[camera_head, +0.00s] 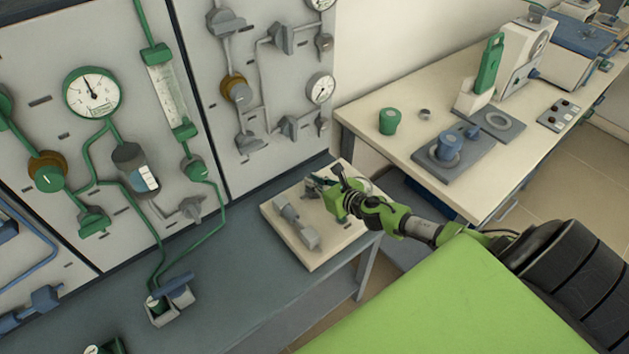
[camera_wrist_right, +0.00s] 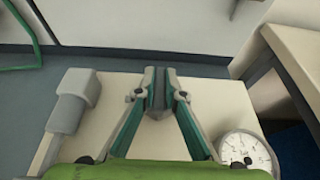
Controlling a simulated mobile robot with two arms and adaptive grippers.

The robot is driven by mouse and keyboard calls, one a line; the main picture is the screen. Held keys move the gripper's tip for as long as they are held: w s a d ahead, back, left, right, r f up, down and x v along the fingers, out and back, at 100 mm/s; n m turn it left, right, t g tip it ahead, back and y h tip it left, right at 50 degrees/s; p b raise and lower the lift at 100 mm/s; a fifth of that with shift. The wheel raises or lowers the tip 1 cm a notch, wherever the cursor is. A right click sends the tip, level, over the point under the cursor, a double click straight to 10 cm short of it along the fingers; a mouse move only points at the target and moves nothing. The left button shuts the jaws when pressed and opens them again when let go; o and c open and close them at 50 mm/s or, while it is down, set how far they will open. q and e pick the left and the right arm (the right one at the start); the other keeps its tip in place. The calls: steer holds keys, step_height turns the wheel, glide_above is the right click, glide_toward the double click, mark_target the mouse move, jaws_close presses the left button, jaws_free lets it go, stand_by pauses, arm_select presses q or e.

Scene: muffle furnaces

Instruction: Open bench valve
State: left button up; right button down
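A cream board (camera_head: 325,258) lies on the grey-blue bench, with a grey valve-like fitting (camera_head: 295,226) on its left part. The fitting also shows at the left in the right wrist view (camera_wrist_right: 68,110). My right gripper (camera_head: 313,184) is over the back of the board, behind and right of the fitting and apart from it. A small box-like fitting with a blue lever (camera_head: 178,290) sits farther left on the bench. My left gripper is not seen.
A round white gauge (camera_wrist_right: 243,152) is at the lower right of the right wrist view. A panel with gauges and green pipes (camera_head: 115,180) stands behind the bench. A cream table (camera_head: 390,155) with lab items stands at the right. The bench between both fittings is clear.

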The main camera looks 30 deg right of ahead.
stand_by(0.3)
steer(key=shift+a+r+m+h+p, duration=0.1)
steer(key=shift+r+m+h+p, duration=0.1)
steer(key=shift+m+h+p, duration=0.65)
steer(key=m+h+p, duration=0.2)
steer(key=shift+a+h, duration=0.1)
steer(key=shift+h, duration=0.25)
steer(key=shift+f+m+g+h+p, duration=0.1)
steer(key=shift+m+g+h+p, duration=0.4)
steer(key=shift+m+h, duration=0.5)
steer(key=m+g+h, duration=0.1)
steer(key=m+h, duration=0.1)
steer(key=shift+f+m+g+h, duration=0.15)
steer(key=shift+m+g+h, duration=0.15)
steer(key=shift+m+h, duration=0.1)
steer(key=shift+w+f+m+g+h+b, duration=0.1)
steer(key=shift+f+m+g+h+b, duration=0.05)
steer(key=shift+m+g+h+b, duration=1)
steer(key=m+g+h+b, duration=0.1)
steer(key=m+g+b, duration=0.1)
steer(key=m+b, duration=0.1)
steer(key=m+g+h+b, duration=0.2)
steer(key=g+b, duration=0.1)
steer(key=b, duration=0.1)
steer(key=shift+m+g, duration=0.35)
steer(key=shift+m, duration=0.05)
steer(key=shift+r+m+g+b, duration=0.2)
steer(key=shift+m+g+b, duration=0.65)
steer(key=shift+b, duration=0.4)
